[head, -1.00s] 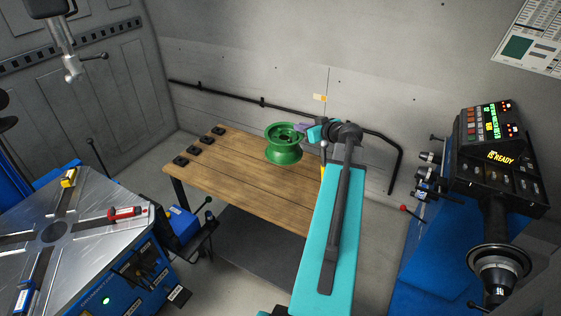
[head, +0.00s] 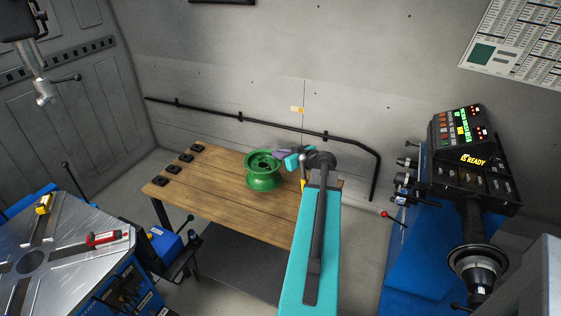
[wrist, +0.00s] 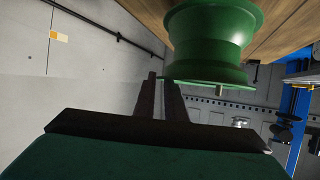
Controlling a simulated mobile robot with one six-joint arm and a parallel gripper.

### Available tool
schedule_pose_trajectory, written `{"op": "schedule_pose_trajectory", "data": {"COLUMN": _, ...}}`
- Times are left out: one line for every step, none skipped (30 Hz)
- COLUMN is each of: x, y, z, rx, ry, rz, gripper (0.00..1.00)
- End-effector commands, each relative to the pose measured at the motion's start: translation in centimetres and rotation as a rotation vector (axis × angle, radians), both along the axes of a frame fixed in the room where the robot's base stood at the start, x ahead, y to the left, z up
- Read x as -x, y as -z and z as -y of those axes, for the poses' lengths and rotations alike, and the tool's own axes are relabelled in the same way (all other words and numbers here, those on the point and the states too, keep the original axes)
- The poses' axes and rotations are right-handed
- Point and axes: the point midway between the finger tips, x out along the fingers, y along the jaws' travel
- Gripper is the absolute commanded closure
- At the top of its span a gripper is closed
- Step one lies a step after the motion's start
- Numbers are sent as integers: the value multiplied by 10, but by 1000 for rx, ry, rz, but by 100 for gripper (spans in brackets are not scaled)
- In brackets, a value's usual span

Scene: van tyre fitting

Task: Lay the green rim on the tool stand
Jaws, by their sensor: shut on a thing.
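The green rim (head: 263,181) is upright on its axis, open face up, over the middle of the wooden top of the tool stand (head: 215,198). My gripper (head: 280,154) reaches in from the right and is shut on the rim's edge. In the wrist view the two dark fingers (wrist: 160,78) meet the flange of the green rim (wrist: 210,45). The wooden top (wrist: 285,25) shows beyond the rim there. I cannot tell whether the rim's underside touches the wood.
Several black pads (head: 173,168) line the stand's left end. The wood between them and the rim is clear. A tyre machine (head: 75,250) stands at the lower left, a blue machine with a lit panel (head: 468,150) at the right. A black rail (head: 255,120) runs along the wall behind.

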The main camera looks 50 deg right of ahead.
Motion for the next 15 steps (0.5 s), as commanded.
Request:
{"op": "schedule_pose_trajectory", "data": {"x": 0, "y": -1, "z": 0, "rx": -1, "ry": 1, "rz": 2, "gripper": 100}}
{"op": "schedule_pose_trajectory", "data": {"x": 0, "y": 0, "z": 0, "rx": -1, "ry": 1, "rz": 2, "gripper": 100}}
{"op": "schedule_pose_trajectory", "data": {"x": 0, "y": 2, "z": 0, "rx": -2, "ry": 1, "rz": 1, "gripper": 100}}
{"op": "schedule_pose_trajectory", "data": {"x": 0, "y": 3, "z": 0, "rx": -3, "ry": 0, "rz": 2, "gripper": 100}}
{"op": "schedule_pose_trajectory", "data": {"x": 0, "y": 5, "z": 0, "rx": -3, "ry": 0, "rz": 2, "gripper": 100}}
{"op": "schedule_pose_trajectory", "data": {"x": -1, "y": 7, "z": 0, "rx": -2, "ry": 0, "rz": 1, "gripper": 100}}
{"op": "schedule_pose_trajectory", "data": {"x": -1, "y": 9, "z": 0, "rx": -1, "ry": 1, "rz": 2, "gripper": 100}}
{"op": "schedule_pose_trajectory", "data": {"x": -1, "y": 12, "z": 0, "rx": -2, "ry": 1, "rz": 2, "gripper": 100}}
{"op": "schedule_pose_trajectory", "data": {"x": -1, "y": 16, "z": 0, "rx": -3, "ry": 2, "rz": 2, "gripper": 100}}
{"op": "schedule_pose_trajectory", "data": {"x": -1, "y": 19, "z": 0, "rx": -3, "ry": 0, "rz": 2, "gripper": 100}}
{"op": "schedule_pose_trajectory", "data": {"x": -1, "y": 22, "z": 0, "rx": -2, "ry": 0, "rz": 1, "gripper": 100}}
{"op": "schedule_pose_trajectory", "data": {"x": -1, "y": 25, "z": 0, "rx": -2, "ry": 0, "rz": 1, "gripper": 100}}
{"op": "schedule_pose_trajectory", "data": {"x": -1, "y": 27, "z": 0, "rx": -3, "ry": 0, "rz": 2, "gripper": 100}}
{"op": "schedule_pose_trajectory", "data": {"x": -1, "y": 30, "z": 0, "rx": -3, "ry": 0, "rz": 2, "gripper": 100}}
{"op": "schedule_pose_trajectory", "data": {"x": -1, "y": 32, "z": 0, "rx": -3, "ry": 0, "rz": 2, "gripper": 100}}
